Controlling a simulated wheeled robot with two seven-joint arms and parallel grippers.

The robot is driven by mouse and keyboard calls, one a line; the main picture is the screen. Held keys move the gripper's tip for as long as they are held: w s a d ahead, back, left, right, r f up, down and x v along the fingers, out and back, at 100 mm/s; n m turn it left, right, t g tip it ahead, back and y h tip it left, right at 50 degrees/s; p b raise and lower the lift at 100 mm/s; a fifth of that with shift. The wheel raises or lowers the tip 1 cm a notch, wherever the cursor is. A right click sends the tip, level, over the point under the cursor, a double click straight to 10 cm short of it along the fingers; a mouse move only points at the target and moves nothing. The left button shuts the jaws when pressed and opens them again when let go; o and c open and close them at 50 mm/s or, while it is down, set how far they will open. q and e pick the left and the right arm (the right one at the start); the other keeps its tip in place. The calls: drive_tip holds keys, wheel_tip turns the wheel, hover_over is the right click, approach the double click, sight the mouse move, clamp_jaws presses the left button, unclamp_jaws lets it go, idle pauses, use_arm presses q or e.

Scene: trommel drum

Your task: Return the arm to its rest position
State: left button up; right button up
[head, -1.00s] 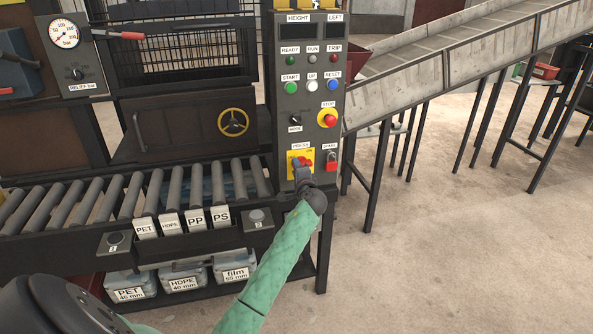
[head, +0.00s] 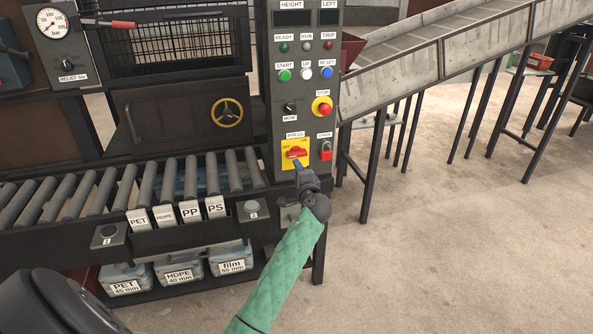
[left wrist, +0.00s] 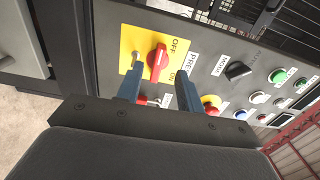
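My left arm, in a green sleeve, reaches up from the bottom of the head view. Its gripper (head: 299,163) is just below the red rotary switch (head: 294,153) on the yellow plate of the control panel (head: 305,105). In the left wrist view the two fingers of the gripper (left wrist: 160,73) stand apart with nothing held between them. The red switch (left wrist: 157,62) shows beyond the fingertips, and the gripper looks clear of it. My right gripper is not in view.
A red padlock (head: 325,151) and a red stop button (head: 322,107) are close by on the panel. A roller conveyor (head: 147,187) with label tags runs left of the arm. Labelled bins (head: 179,274) sit below it. Open floor (head: 450,250) lies to the right.

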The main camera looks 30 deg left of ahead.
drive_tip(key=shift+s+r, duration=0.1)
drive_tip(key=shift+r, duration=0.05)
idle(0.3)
